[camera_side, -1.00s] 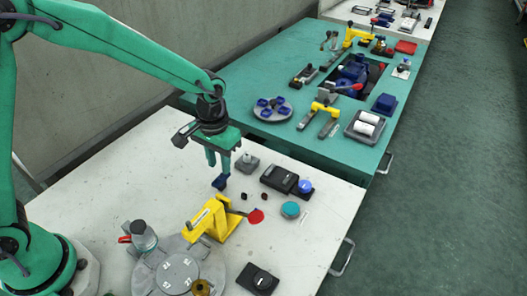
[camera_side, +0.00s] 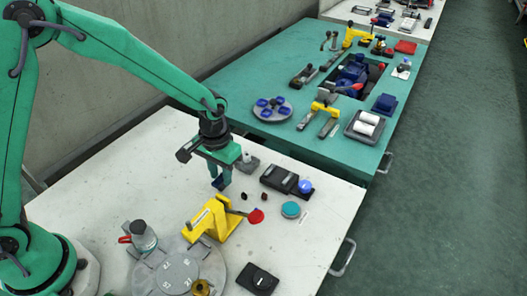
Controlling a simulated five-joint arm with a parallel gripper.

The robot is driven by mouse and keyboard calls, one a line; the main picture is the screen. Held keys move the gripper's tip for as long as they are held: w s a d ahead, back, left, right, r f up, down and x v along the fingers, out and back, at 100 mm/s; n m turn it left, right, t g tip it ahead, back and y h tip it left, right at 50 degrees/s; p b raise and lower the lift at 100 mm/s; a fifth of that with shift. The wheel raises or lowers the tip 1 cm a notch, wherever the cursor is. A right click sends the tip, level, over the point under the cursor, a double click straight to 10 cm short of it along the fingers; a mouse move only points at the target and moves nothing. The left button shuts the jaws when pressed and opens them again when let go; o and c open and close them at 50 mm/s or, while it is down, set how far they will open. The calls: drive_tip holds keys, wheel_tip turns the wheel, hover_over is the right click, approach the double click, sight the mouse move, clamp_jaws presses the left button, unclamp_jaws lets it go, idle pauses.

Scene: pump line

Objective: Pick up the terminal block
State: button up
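The terminal block appears to be the small dark blue block (camera_side: 218,184) on the white table. It sits low between my fingertips and is partly hidden by them. My gripper (camera_side: 220,181) points straight down over it. Its two green fingers stand apart, one on either side of the block. I cannot tell whether they touch it.
A yellow clamp (camera_side: 212,219) with a red-tipped handle stands just in front of my gripper. A grey block (camera_side: 248,163) is close behind on the right, and a black case (camera_side: 279,178) lies farther right. A grey round plate (camera_side: 180,272) sits at the front.

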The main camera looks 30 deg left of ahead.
sight(221, 178)
drive_tip(key=shift+c, duration=0.4)
drive_tip(key=c, duration=0.5)
drive_tip(key=shift+r, duration=0.8)
drive_tip(key=shift+c, duration=0.2)
drive_tip(key=shift+r, duration=2.05)
drive_tip(key=shift+w+d, duration=0.1)
